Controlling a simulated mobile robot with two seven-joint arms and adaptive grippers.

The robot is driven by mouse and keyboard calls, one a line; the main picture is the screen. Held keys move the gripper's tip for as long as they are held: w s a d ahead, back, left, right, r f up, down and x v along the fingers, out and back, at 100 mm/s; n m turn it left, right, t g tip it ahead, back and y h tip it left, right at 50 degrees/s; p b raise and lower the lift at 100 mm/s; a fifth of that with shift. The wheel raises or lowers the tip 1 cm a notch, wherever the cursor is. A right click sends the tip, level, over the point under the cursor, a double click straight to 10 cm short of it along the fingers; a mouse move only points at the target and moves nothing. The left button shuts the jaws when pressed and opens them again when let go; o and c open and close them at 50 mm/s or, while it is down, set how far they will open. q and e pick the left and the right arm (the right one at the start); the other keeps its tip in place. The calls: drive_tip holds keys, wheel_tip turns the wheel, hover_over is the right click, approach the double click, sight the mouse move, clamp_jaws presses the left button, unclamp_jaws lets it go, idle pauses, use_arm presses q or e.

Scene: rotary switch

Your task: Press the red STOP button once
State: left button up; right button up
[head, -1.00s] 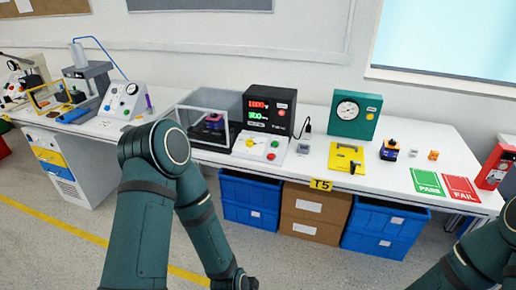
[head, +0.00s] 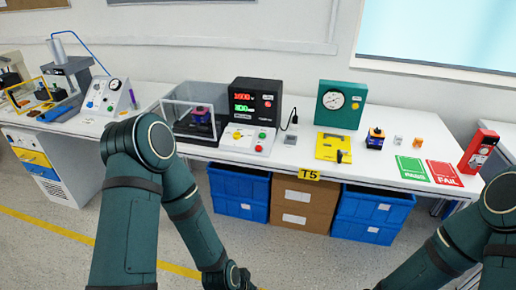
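A white control box (head: 245,141) with a sloped face stands at the front of the bench, below a black instrument with lit red and green digits (head: 254,104). A red button (head: 259,149) is on its face, near a green button (head: 263,136) and a yellow part on its left. The labels are too small to read, so I cannot confirm which says STOP. My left arm reaches down at the left and my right arm enters at lower right.
A clear-walled enclosure (head: 190,122) stands left of the control box. A yellow fixture (head: 332,147), a teal gauge box (head: 341,104) and PASS (head: 411,168) and FAIL (head: 443,173) mats are to the right. Blue bins (head: 239,193) sit below the bench.

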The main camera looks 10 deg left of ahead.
use_arm(q)
clamp_jaws()
idle(1.0)
